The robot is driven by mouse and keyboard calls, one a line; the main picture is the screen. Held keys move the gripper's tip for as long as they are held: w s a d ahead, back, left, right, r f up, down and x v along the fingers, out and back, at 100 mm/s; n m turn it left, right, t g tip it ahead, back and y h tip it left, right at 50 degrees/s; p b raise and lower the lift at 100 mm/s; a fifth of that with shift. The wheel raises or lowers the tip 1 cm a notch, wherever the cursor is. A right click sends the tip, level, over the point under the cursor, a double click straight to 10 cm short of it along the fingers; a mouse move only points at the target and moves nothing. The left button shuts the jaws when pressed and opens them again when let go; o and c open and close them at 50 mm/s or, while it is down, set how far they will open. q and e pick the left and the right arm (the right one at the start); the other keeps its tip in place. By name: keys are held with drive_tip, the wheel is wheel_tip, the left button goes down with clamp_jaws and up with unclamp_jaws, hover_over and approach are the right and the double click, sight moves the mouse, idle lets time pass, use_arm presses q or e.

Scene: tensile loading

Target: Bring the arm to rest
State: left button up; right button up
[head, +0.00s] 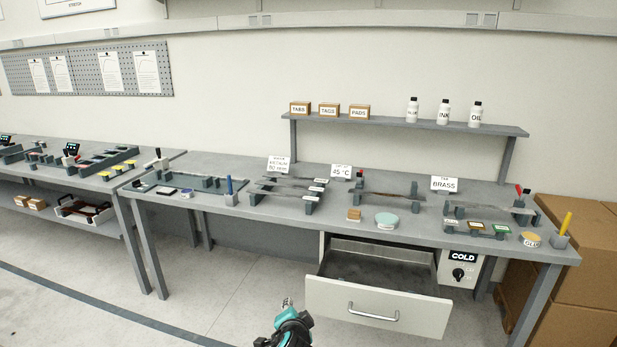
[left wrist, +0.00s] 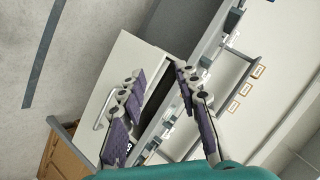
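My left arm comes in at the bottom of the head view, with its gripper (head: 287,303) in front of the bench and left of the open drawer (head: 375,308). In the left wrist view the left gripper (left wrist: 159,72) has its two purple-padded fingers spread apart with nothing between them. The drawer also shows in the left wrist view (left wrist: 108,85), beyond the fingers. The drawer is pulled out and its inside looks empty. My right gripper is in neither view.
The grey bench (head: 225,200) holds test fixtures, signs and a COLD control box (head: 462,267) under its edge. A shelf (head: 400,124) carries boxes and bottles. Cardboard boxes (head: 580,250) stand at the right. The floor (head: 200,285) left of the drawer is clear.

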use_arm(q)
drive_tip(key=s+a+r+n+g, duration=0.3)
drive_tip(key=s+a+n, duration=0.3)
drive_tip(key=s+a, duration=0.6)
drive_tip(key=s+a+f+n+g, duration=0.2)
drive_tip(key=s+n, duration=0.2)
drive_tip(key=s, duration=1)
drive_tip(key=shift+s+n, duration=0.3)
drive_tip(key=shift+n, duration=0.1)
